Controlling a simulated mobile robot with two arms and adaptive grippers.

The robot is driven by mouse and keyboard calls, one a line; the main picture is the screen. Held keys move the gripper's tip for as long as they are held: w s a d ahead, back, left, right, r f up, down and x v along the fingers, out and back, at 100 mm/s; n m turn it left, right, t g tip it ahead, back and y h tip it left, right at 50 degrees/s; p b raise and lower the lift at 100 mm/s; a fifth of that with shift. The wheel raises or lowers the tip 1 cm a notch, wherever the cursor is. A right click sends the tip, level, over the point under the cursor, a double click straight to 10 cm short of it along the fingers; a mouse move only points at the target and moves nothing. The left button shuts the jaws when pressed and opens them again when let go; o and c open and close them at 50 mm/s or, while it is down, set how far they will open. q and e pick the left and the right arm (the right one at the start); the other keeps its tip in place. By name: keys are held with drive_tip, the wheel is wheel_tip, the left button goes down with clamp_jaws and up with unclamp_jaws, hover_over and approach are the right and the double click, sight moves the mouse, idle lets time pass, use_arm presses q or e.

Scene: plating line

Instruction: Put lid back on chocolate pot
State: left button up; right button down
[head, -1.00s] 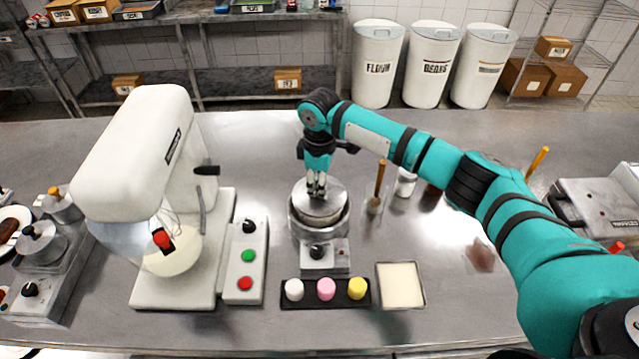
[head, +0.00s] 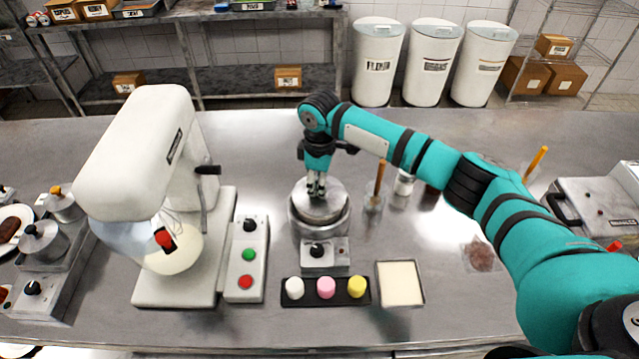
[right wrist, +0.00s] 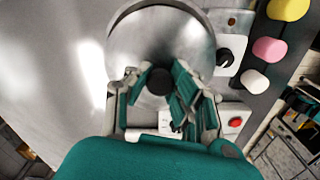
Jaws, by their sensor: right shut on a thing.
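The chocolate pot (head: 319,228) is a round metal pot on a grey base with a black knob, in the middle of the counter in the head view. Its round grey metal lid (head: 334,204) lies over the pot's mouth, and looks level and roughly centred. In the right wrist view the lid (right wrist: 185,45) fills the upper middle. My right gripper (head: 316,192) points down from above, its fingers shut on the lid's dark knob (right wrist: 160,82). Whether the lid rests fully on the rim is hard to tell. My left gripper is not in view.
A white mixer (head: 150,150) stands to the left. In front are a black tray of coloured pots (head: 325,303) and a square cream-filled tray (head: 400,284). A glass with a wooden-handled tool (head: 375,200) and a jar (head: 404,184) stand close right of the pot.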

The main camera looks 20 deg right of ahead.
drive_tip(key=shift+p, duration=0.45)
idle(0.5)
drive_tip(key=c, duration=0.6)
unclamp_jaws()
drive_tip(key=shift+r+p, duration=1.35)
drive_tip(key=shift+p, duration=0.05)
drive_tip(key=shift+r, duration=2.15)
drive_tip(key=shift+c, duration=0.3)
